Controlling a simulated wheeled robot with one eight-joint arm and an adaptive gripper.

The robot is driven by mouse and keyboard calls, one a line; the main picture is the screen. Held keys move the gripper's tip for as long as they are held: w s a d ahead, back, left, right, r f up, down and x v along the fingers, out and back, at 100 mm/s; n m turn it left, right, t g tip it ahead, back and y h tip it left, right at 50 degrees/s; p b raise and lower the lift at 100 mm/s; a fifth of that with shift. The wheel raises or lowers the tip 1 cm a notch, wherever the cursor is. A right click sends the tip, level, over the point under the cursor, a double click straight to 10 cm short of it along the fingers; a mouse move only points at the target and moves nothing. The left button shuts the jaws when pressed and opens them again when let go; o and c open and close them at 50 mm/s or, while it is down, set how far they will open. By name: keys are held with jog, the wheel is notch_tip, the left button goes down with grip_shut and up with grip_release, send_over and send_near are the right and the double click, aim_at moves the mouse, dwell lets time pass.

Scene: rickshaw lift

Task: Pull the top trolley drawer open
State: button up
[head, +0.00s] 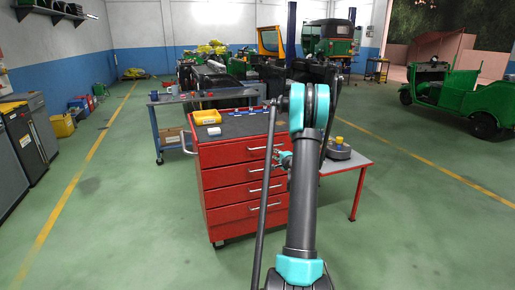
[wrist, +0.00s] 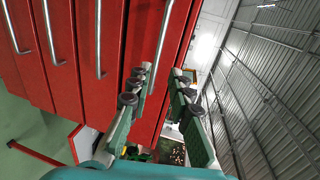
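The red trolley (head: 212,216) stands in front of me with several stacked drawers, all looking shut. Its top drawer (head: 225,154) has a silver bar handle (head: 258,149), partly hidden by my arm at its right end. My gripper (head: 284,158) is close in front of the right part of the drawer fronts. In the wrist view the picture is turned sideways. There my gripper (wrist: 164,72) is open, its two fingertips apart. The rightmost visible bar handle (wrist: 162,45) runs down beside the left fingertip; I cannot tell whether they touch.
A yellow bin (head: 207,117) and a white item (head: 214,131) lie on the trolley's top. A grey table (head: 345,164) with red legs stands close on the right. A workbench (head: 180,97) is behind.

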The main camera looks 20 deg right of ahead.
aim_at(264, 147)
jog(key=x, duration=1.7)
jog(key=shift+w, duration=0.15)
grip_shut()
